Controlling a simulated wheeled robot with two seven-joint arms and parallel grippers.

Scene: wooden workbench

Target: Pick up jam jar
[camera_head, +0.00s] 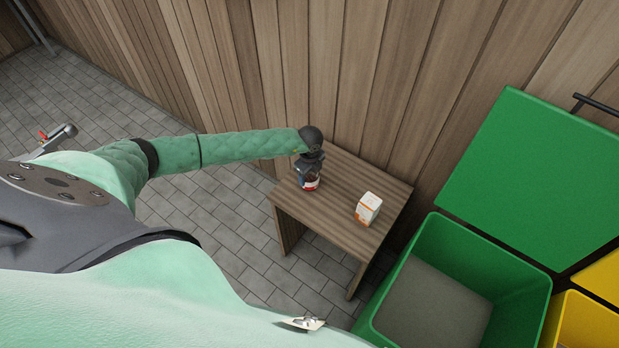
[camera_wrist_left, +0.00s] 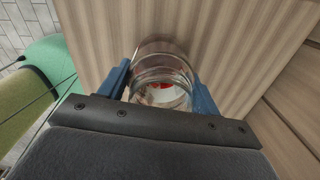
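The jam jar (camera_head: 311,183) is a small clear glass jar with red on it, at the back left of the wooden table (camera_head: 345,222). In the left wrist view the jar (camera_wrist_left: 162,76) shows its round glass end, with some red inside. My left gripper (camera_head: 309,164) is right above the jar. In the left wrist view the blue fingers of my left gripper (camera_wrist_left: 162,88) lie against both sides of the jar, and it looks shut on it. I cannot tell whether the jar touches the table. My right gripper is not in view.
A white and orange box (camera_head: 368,208) stands on the table to the right of the jar. A green bin (camera_head: 520,283) with its lid open is beside the table, with a yellow bin (camera_head: 585,325) further right. A plank wall (camera_head: 375,75) is behind.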

